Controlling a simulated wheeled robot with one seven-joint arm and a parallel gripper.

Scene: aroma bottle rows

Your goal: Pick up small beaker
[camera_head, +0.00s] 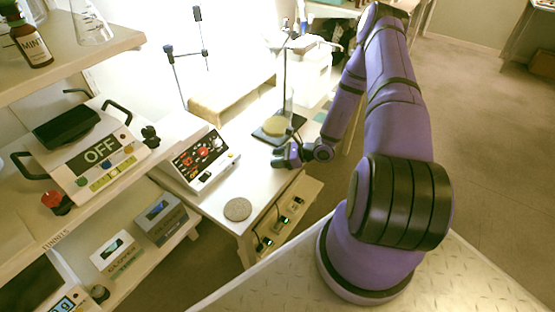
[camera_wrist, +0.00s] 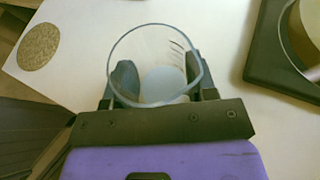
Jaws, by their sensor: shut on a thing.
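The small beaker (camera_wrist: 158,58) is clear glass with graduation marks on its side. In the wrist view it sits between the two dark fingers of my gripper (camera_wrist: 158,84), which are shut on it from both sides. I look down into its open rim. A white tabletop (camera_wrist: 90,75) shows around it; I cannot tell whether the base touches the table. In the head view my gripper (camera_head: 288,156) is low over the table's right part, and the beaker is too small to make out there.
A round cork mat (camera_head: 237,209) lies at the table's front. A control box with red knobs (camera_head: 201,159) stands left of my gripper. A dark stand base with a yellowish disc (camera_head: 274,126) and upright rod is just behind it.

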